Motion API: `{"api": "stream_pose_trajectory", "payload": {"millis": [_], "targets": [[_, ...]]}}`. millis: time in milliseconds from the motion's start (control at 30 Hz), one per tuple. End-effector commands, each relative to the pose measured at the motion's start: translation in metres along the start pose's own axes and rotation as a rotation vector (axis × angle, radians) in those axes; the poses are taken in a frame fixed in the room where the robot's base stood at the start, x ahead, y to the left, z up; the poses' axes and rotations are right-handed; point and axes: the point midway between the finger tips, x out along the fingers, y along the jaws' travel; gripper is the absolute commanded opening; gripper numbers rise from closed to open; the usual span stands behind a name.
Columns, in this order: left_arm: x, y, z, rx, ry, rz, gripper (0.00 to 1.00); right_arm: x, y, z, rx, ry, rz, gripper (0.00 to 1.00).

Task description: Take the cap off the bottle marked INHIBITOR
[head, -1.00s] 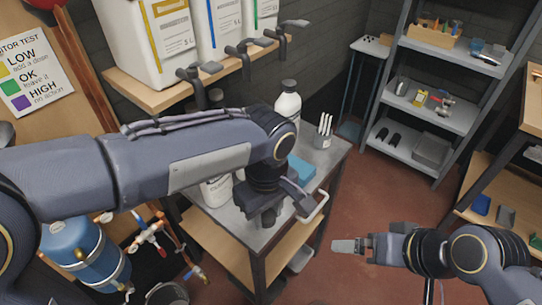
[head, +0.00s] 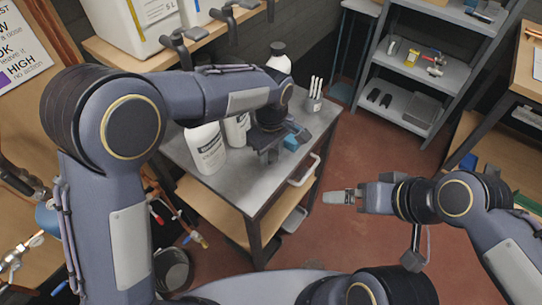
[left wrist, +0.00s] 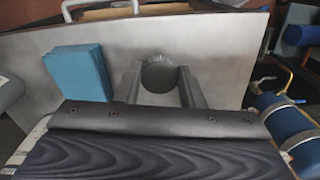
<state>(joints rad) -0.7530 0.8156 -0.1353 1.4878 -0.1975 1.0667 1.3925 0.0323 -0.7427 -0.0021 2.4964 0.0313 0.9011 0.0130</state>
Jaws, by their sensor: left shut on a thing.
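My left gripper (head: 268,155) is over the grey table top (head: 228,185), left of a blue block (head: 295,140). In the left wrist view its two fingers are closed on a dark round cap (left wrist: 158,74), with bare table around it. A white bottle (head: 205,150) with a dark-lettered label stands left of the gripper; its top is partly hidden by my arm. A second white bottle (head: 237,130) stands behind it, mostly hidden. A dark-capped bottle (head: 279,62) stands at the back. I cannot read which label says INHIBITOR. My right gripper (head: 338,197) is off the table's right side, apparently empty.
A cup of pale sticks (head: 314,95) stands at the table's back right. White containers with taps (head: 128,28) sit on a shelf at upper left. A metal shelf (head: 410,95) stands beyond open red floor. A bucket (head: 173,268) is at lower left.

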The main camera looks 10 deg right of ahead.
Motion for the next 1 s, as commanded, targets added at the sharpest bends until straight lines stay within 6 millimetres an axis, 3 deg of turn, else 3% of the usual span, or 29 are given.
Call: {"api": "stream_pose_trajectory", "payload": {"millis": [300, 667, 700, 833, 1000], "targets": [[0.038, 0.004, -0.005, 0.001, -0.001, -0.004, 0.08, -0.003, -0.001, -0.001, 0.0, 0.0, 0.0, 0.99], [0.043, 0.005, -0.005, 0.001, 0.0, -0.001, 0.08, 0.0, 0.0, 0.0, 0.0, 0.0, 0.0, 0.99], [0.043, 0.005, -0.005, 0.001, 0.0, -0.001, 0.38, 0.0, 0.0, 0.0, 0.0, 0.0, 0.0, 0.99], [0.042, 0.005, -0.005, 0.001, 0.0, -0.001, 0.55, -0.001, 0.0, 0.0, 0.0, 0.0, 0.0, 0.99], [0.042, 0.005, -0.005, 0.001, 0.0, -0.001, 0.57, -0.001, 0.0, 0.0, 0.0, 0.0, 0.0, 0.99]]}}
